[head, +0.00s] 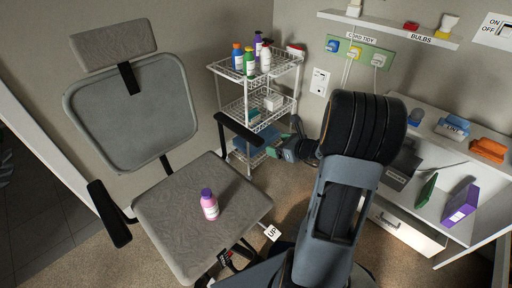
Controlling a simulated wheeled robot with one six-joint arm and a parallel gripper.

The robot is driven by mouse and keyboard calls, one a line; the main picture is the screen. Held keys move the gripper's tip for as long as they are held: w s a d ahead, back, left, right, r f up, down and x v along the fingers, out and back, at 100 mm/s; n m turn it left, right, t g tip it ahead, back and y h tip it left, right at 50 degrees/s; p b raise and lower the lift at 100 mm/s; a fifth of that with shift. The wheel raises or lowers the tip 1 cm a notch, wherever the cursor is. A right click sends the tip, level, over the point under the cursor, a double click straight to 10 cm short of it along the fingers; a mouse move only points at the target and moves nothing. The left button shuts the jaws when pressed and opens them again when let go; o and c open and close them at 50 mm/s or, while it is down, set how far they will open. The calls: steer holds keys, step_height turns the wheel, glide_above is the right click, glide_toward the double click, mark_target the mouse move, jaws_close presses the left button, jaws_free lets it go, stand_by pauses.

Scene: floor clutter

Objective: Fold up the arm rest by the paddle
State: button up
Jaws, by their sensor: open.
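The grey office chair stands at the left, its seat (165,217) facing up. One black arm rest (110,215) is at the left of the seat. The other black arm rest (238,131) is at the far right side, in front of the wire rack. A white piece marked UP (271,232) sticks out at the seat's right edge; I cannot tell whether it is the paddle. My gripper (274,147) is open, just right of the far arm rest and apart from the UP piece. Its fingertips are small and hard to make out.
A white wire rack (248,105) with several bottles stands behind the chair. A white shelf unit (448,200) with tools and boxes is at the right. Carpet is bare between chair and shelf, apart from my arm.

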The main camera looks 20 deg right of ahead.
mark_target(258, 139)
steer(key=shift+m, duration=0.3)
steer(key=x, duration=0.4)
steer(key=b+x, duration=0.1)
steer(key=x, duration=0.4)
steer(key=d+b+x, duration=0.1)
steer(key=x, duration=0.3)
steer(key=shift+w+a+f, duration=0.15)
steer(key=shift+w+f, duration=0.1)
steer(key=shift+w, duration=0.15)
steer(key=shift+c, duration=0.2)
